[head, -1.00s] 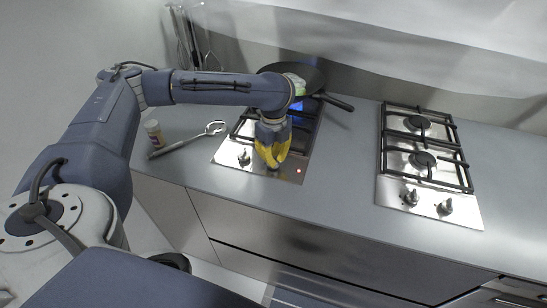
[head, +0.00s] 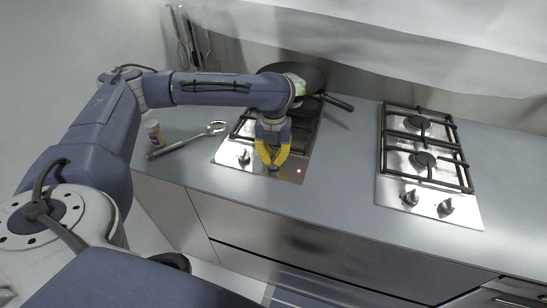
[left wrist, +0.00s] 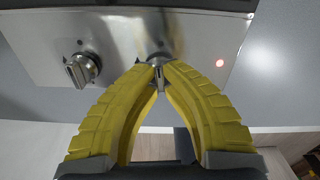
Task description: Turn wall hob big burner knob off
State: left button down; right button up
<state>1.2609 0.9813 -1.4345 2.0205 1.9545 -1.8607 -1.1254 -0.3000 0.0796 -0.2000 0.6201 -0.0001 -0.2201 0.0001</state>
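The left hob (head: 228,155) is set in the counter, with two knobs on its front strip and a black pan (head: 310,76) at its back. My left gripper (head: 272,167), with yellow fingers, points down at the right-hand knob of this hob. In the left wrist view its fingertips close around that knob (left wrist: 160,80), whose narrow grip shows between them. The left-hand knob (head: 244,158) is free, and in the left wrist view it stands left of the fingers (left wrist: 82,70). No blue flame shows under the pan. A red light (left wrist: 220,63) glows right of the held knob. My right gripper is out of view.
A second hob (head: 424,165) with two knobs lies to the right. The counter between the hobs is clear.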

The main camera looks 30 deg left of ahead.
aim_at(273, 159)
pick_arm(q)
jog(key=shift+m, duration=1)
jog(key=c, duration=1.5)
grip_release()
jog(key=shift+r, duration=0.1)
notch_tip(273, 159, up, 12)
jog(key=shift+f, duration=0.1)
